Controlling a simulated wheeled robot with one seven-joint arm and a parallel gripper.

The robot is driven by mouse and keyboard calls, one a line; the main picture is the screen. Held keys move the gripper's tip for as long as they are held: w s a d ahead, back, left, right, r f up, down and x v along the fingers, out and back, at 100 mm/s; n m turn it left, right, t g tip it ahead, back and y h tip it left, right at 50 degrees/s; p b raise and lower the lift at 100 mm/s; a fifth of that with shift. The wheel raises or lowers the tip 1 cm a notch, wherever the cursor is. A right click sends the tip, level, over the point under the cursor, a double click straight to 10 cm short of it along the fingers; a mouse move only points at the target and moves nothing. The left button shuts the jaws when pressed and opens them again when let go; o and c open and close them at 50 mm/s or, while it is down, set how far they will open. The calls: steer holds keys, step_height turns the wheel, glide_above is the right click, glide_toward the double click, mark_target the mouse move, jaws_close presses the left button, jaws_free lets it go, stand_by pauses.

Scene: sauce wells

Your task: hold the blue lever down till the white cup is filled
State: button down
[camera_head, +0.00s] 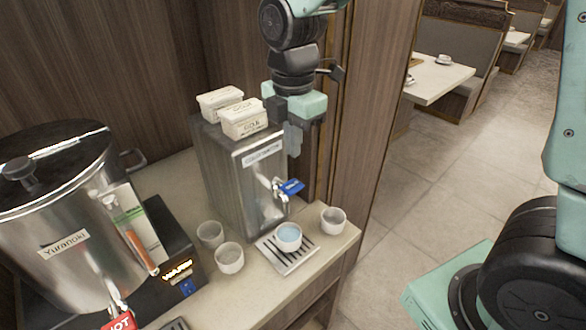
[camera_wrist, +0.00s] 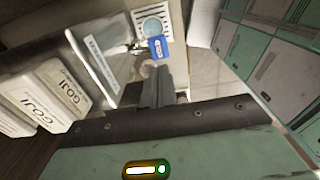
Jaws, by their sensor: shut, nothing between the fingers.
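The blue lever (camera_head: 291,187) sticks out from the tap on the front of a steel water dispenser (camera_head: 232,160). In the wrist view the lever (camera_wrist: 155,48) shows the word COLD. The white cup (camera_head: 289,244) stands upright under the tap on a slotted drip tray (camera_head: 287,263), with pale blue water in it; it also shows in the wrist view (camera_wrist: 151,26). My gripper (camera_head: 294,149) is shut and empty, above the lever beside the dispenser's right front edge. Its fingertips (camera_wrist: 153,75) look apart from the lever.
Two white cups (camera_head: 229,257) (camera_head: 210,234) stand left of the tray and one (camera_head: 333,220) right of it. GOJI tubs (camera_head: 244,118) sit on the dispenser. A steel pot (camera_head: 65,220) marked Yuranoki stands on a warmer (camera_head: 175,245) at left. Open floor lies right of the counter.

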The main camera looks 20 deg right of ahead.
mark_target(292, 185)
step_height(292, 185, down, 8)
steer(key=shift+r+p, duration=0.1)
steer(key=shift+p, duration=1.1)
steer(key=shift+w, duration=0.1)
